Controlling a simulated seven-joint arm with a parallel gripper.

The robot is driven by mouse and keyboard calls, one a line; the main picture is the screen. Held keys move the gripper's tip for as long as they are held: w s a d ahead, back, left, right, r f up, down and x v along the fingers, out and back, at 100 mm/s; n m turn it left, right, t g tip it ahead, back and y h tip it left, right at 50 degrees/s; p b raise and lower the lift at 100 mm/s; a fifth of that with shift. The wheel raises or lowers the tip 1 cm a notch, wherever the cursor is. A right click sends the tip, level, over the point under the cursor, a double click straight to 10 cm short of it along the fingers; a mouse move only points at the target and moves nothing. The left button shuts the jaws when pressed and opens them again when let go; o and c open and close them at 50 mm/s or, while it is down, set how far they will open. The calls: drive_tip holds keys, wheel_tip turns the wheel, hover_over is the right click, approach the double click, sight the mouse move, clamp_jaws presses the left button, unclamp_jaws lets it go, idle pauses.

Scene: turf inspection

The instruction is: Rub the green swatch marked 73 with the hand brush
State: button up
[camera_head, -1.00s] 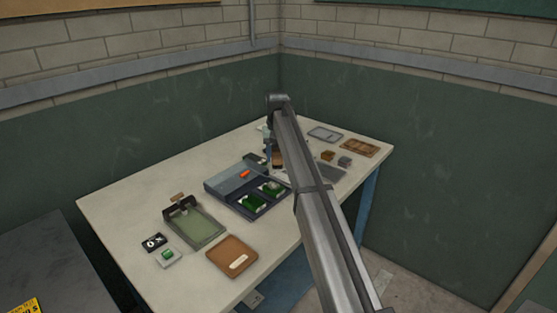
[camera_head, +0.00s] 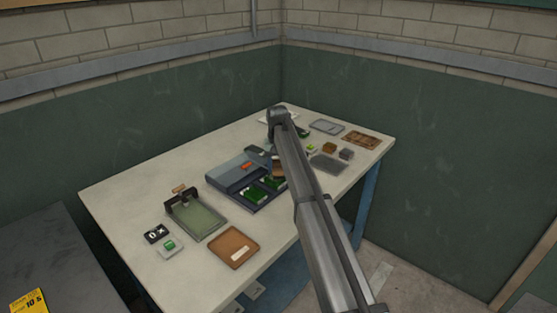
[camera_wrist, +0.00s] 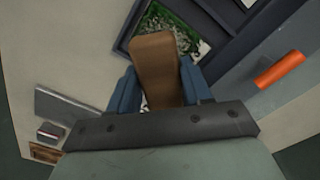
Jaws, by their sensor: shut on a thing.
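My gripper (camera_wrist: 153,92) is shut on a brown wooden piece, which I take to be the handle of the hand brush (camera_wrist: 155,65). Its bristles are hidden from the wrist camera. In the wrist view a green swatch with pale specks (camera_wrist: 170,25) lies in a compartment of the dark blue-grey tray (camera_wrist: 228,12), partly behind the handle. In the head view the tray (camera_head: 222,182) holds green pieces (camera_head: 252,194) in its front compartments. My gripper hangs at the tray's right end, largely hidden by my arm. No number 73 is readable, and contact cannot be told.
An orange piece (camera_head: 246,166) lies on the tray's back part. To the left are a green-grey clip-topped tray (camera_head: 203,222), a black marked tile (camera_head: 156,234) and a brown tray (camera_head: 232,248). Flat plates and small blocks (camera_head: 329,147) lie to the right.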

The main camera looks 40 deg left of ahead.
sight(270, 181)
drive_tip(key=s, duration=0.5)
drive_tip(key=shift+s, duration=0.4)
drive_tip(key=shift+d, duration=0.35)
drive_tip(key=shift+w+d, duration=0.15)
drive_tip(key=shift+w, duration=3.15)
drive_tip(key=shift+s+d, duration=0.5)
drive_tip(key=shift+s, duration=2.75)
wheel_tip(270, 181, up, 8)
